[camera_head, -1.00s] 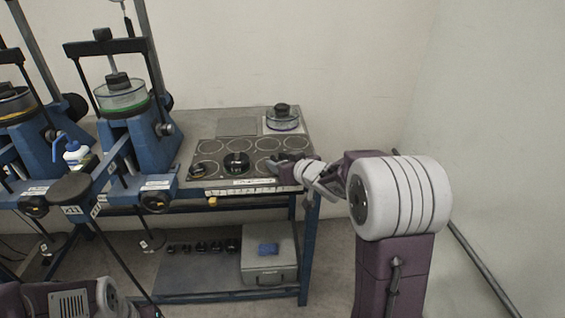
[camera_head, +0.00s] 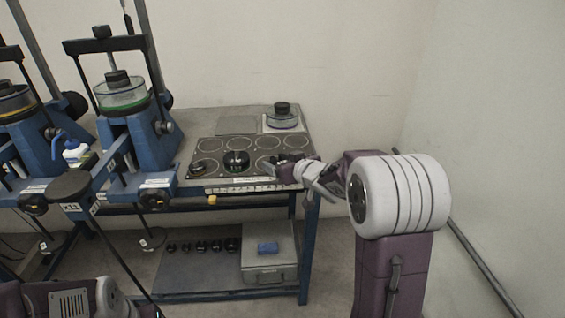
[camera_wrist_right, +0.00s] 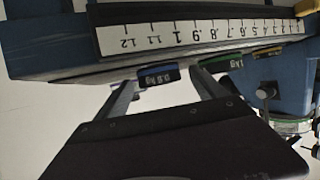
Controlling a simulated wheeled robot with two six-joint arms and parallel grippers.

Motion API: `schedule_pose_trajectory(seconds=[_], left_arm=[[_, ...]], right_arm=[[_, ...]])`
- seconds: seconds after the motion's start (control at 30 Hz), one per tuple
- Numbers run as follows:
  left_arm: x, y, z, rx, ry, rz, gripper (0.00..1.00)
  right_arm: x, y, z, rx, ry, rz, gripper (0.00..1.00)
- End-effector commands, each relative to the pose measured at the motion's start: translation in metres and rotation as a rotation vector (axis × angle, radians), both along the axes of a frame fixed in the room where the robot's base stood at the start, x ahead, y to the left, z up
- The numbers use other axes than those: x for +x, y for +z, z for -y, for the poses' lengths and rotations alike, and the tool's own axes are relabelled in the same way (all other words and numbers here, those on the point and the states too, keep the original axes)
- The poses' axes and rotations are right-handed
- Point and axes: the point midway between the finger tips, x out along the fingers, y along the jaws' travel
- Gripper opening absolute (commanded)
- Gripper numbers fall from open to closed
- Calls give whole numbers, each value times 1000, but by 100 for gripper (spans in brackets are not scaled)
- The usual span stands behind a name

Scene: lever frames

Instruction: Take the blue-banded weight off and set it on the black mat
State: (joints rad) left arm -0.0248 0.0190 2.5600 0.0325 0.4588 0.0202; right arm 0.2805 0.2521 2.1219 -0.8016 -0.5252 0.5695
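The blue-banded weight (camera_wrist_right: 158,77) shows upside down in the right wrist view, with its label on the side. It stands between the two fingers of my right gripper (camera_wrist_right: 163,88), with a gap to each finger. This gripper is open. In the head view my right gripper (camera_head: 274,168) is low over the right part of the black mat with rings (camera_head: 222,152), and hides the blue band there. A green-banded weight (camera_wrist_right: 222,63) is beside the right finger in the wrist view. My left gripper is out of the head view.
Dark weights stand on the mat at its left end (camera_head: 203,167) and middle (camera_head: 237,162). A grey square (camera_head: 238,125) lies behind it. A dish with a black top (camera_head: 282,113) stands at the back right. Blue lever frames (camera_head: 135,145) stand to the left. A scale strip (camera_wrist_right: 200,33) runs along the front edge.

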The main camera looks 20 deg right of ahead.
Motion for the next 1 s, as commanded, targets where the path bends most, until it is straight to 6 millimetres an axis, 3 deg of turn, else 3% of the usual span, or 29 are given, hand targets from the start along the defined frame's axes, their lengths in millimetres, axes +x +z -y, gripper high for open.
schedule_pose_trajectory(seconds=[0.27, 0.5, 0.7, 1.0], left_arm=[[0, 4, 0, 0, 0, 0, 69], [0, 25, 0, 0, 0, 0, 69], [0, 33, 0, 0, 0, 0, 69], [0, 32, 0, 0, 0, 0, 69]], right_arm=[[-8, 4, 2, -1, -2, -3, 80], [-55, 27, 8, 0, -3, -1, 80], [-81, 35, 10, 0, -1, -1, 80], [-84, 34, 10, 0, 0, -1, 80]])
